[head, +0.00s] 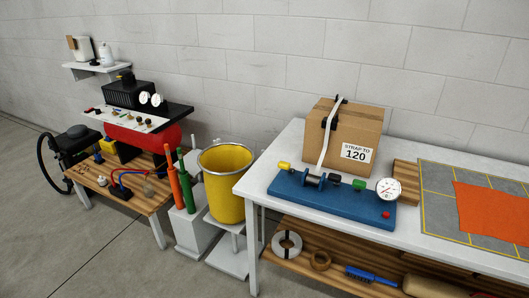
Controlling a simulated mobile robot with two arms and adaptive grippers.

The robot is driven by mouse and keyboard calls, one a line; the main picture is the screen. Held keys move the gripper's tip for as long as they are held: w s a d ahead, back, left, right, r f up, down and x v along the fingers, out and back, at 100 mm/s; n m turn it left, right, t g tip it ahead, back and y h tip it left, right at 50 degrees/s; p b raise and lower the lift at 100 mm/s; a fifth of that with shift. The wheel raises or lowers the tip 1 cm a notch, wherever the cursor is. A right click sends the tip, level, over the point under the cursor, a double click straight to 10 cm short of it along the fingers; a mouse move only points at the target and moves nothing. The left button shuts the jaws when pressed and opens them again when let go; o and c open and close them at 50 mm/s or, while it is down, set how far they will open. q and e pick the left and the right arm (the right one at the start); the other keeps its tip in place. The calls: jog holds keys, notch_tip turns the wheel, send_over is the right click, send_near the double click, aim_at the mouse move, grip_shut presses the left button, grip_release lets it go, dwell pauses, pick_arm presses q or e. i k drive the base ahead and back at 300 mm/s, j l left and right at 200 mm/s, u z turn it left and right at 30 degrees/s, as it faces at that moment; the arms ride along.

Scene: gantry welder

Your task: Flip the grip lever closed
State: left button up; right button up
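A blue strapping tool base (330,200) lies on the white table. It carries a dark spool (314,180), a yellow-tipped part (284,166) at its left end and a green-tipped part (358,184) right of the spool. I cannot tell which of these is the grip lever, or whether it is open or closed. A round gauge (389,189) and a red button (386,214) sit at the right end. A white strap (328,140) runs from the spool up over a cardboard box (368,129) labelled "STRAP TO 120". Neither of my grippers is in view.
The white table (265,184) has wooden planks (406,181) and a grey mat with an orange sheet (492,212) at right. Its lower shelf holds rings and a blue brush (371,275). A yellow bucket (226,187) and a wooden bench (144,203) stand left, with open floor in front.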

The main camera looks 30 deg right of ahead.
aim_at(282, 164)
jog(key=i+z, duration=0.1)
jog(key=z, duration=1.45)
jog(key=i+j+z, duration=0.1)
jog(key=j+z, duration=0.75)
jog(key=j, duration=0.15)
jog(key=j+z, duration=0.45)
jog(key=k+j+z, duration=0.1)
jog(key=j+z, duration=0.35)
jog(key=k+j, duration=0.1)
jog(key=j, duration=0.25)
jog(key=k+j, duration=0.1)
jog(key=j, duration=0.3)
jog(key=k+j, duration=0.15)
jog(key=j, duration=0.2)
jog(key=k+j, duration=0.1)
jog(key=j, duration=0.25)
jog(key=j+z, duration=0.05)
